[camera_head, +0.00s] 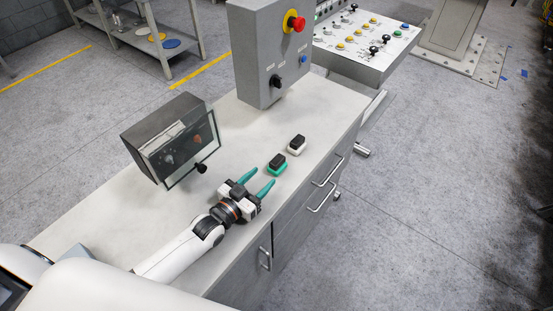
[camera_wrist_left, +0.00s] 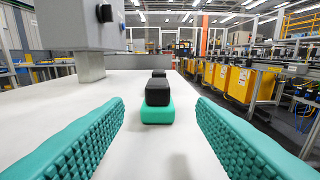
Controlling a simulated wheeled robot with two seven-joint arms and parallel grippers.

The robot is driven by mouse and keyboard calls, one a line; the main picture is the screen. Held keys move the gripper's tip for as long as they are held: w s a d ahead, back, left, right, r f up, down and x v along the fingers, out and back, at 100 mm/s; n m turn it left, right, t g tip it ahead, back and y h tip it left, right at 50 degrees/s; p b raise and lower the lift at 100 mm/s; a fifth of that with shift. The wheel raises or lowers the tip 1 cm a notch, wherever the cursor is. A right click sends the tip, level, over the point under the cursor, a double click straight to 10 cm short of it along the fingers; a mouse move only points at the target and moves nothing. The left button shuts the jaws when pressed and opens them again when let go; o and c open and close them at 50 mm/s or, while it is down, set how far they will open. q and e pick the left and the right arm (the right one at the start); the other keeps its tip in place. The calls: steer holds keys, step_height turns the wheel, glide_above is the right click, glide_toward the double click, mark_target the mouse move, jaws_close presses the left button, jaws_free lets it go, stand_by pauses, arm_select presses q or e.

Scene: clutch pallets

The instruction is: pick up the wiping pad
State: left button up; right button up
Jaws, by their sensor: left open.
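A wiping pad (camera_head: 277,164) with a black top and a green base lies on the white counter. In the left wrist view the green pad (camera_wrist_left: 157,111) sits between and beyond the fingertips. A second pad (camera_head: 297,145), black on a white base, lies farther along the counter; in the wrist view only its dark top shows behind the first. My left gripper (camera_head: 257,182) is open, with green ridged fingers pointing at the green pad, low over the counter and apart from it. My right gripper is not in view.
The counter (camera_head: 225,130) is clear around the pads. A grey box with a glass door (camera_head: 182,147) stands to the left. A grey control box with a red emergency button (camera_head: 270,55) stands at the back. Drawer handles (camera_head: 327,170) stick out at the counter's right side.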

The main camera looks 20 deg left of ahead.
mark_target(273, 168)
arm_select(q)
steer(key=b+x, duration=0.2)
steer(key=x, duration=0.2)
steer(key=shift+d, duration=0.2)
steer(key=shift+w+d+f, duration=0.1)
steer(key=shift+w+f, duration=0.05)
steer(key=shift+w, duration=0.5)
steer(key=b+x, duration=0.3)
steer(key=x, duration=0.2)
steer(key=shift+w+b, duration=0.1)
steer(key=shift+b, duration=0.2)
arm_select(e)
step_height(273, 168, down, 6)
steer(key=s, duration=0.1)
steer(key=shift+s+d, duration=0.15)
arm_select(q)
steer(key=shift+a, duration=0.25)
steer(key=shift+c, duration=0.3)
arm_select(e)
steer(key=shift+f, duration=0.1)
arm_select(q)
steer(key=c, duration=1)
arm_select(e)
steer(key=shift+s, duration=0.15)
arm_select(q)
steer(key=shift+r, duration=0.25)
